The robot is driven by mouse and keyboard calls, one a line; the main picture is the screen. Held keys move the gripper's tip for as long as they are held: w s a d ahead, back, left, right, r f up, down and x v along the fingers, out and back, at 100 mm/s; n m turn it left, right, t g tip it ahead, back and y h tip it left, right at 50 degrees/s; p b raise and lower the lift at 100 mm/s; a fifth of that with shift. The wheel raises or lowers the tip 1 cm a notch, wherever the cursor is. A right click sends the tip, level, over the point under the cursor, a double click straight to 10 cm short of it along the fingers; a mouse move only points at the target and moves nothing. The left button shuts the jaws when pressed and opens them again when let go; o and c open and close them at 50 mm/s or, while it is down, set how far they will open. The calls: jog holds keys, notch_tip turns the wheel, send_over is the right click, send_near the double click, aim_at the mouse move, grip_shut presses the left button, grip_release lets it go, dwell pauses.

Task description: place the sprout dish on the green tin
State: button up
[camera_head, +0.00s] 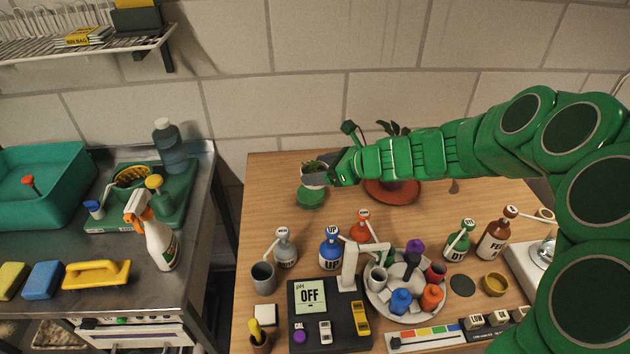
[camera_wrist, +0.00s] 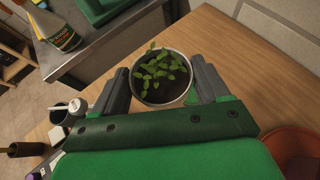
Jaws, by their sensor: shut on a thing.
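The sprout dish (camera_head: 313,178) is a small pale round dish with dark soil and green seedlings. My gripper (camera_head: 328,173) is shut on it at the back left of the wooden table. In the wrist view the dish (camera_wrist: 161,82) sits between the two dark fingers (camera_wrist: 163,88), seen from above and roughly level. The green tin (camera_head: 311,198) is a low round green thing on the table, just below the dish in the head view. I cannot tell whether the dish touches it.
A plant in a terracotta saucer (camera_head: 392,192) stands right of the dish, behind my arm. Pump bottles (camera_head: 331,250), a grey cup (camera_head: 263,278), a round tray (camera_head: 370,300) and a pH meter (camera_head: 310,296) fill the front. A steel bench (camera_head: 190,225) stands left across a gap.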

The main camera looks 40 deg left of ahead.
jog(key=w+a+f, duration=0.2)
jog(key=f, duration=0.1)
jog(key=w+a+f, duration=0.1)
jog(key=shift+a+f, duration=0.3)
jog(key=shift+a, duration=0.05)
jog(key=shift+w+a+f, duration=0.3)
jog(key=shift+a+f, duration=0.05)
jog(key=shift+f, duration=0.2)
jog(key=shift+w+a+f, duration=0.25)
jog(key=shift+a+f, duration=0.05)
jog(key=shift+f, duration=1.6)
jog(key=shift+f, duration=0.1)
jog(key=o, duration=1.1)
